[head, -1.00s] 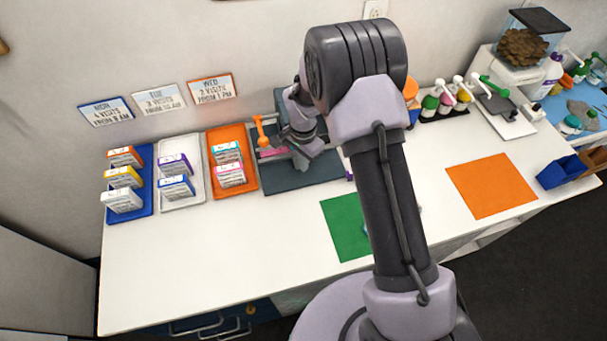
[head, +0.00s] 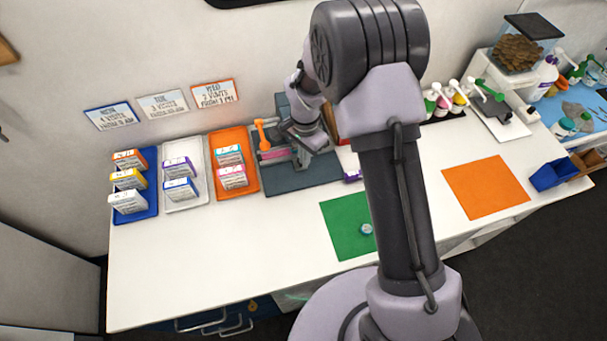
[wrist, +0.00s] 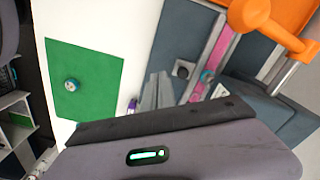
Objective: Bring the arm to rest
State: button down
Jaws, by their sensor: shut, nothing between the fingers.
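My arm reaches from the lower right of the head view up and over the counter, with its elbow high. My gripper (head: 311,142) is over the dark grey station (head: 300,182) with the orange lever (head: 262,134), beside that lever. It is shut and empty. In the wrist view the grey fingers (wrist: 157,92) are together and point toward the dark station, with the orange lever (wrist: 262,18) at upper right. The arm hides part of the counter behind it. I cannot tell how far the fingers are above the station.
Blue (head: 150,212), white (head: 196,200) and orange (head: 244,189) trays with small boxes stand left of the station. A green mat (head: 340,234) holds a small round item (head: 366,229). An orange mat (head: 486,187) is bare. The counter's front left is clear.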

jog(key=s+d+r+n+t+y+b, duration=0.1)
jog(key=s+d+r+b, duration=0.1)
jog(key=s+r+b, duration=0.3)
jog(key=s+d+r+n+t+b, duration=0.1)
jog(key=s+d+r+b, duration=0.15)
jog(key=r, duration=0.45)
jog(key=s+d+r+n+t+y+b, duration=0.1)
jog(key=s+n+t+b, duration=0.2)
jog(key=s+b, duration=0.6)
jog(key=s, duration=0.8)
jog(key=shift+d+r+t, duration=0.15)
jog(key=shift+r+t, duration=0.05)
jog(key=shift+t, duration=0.2)
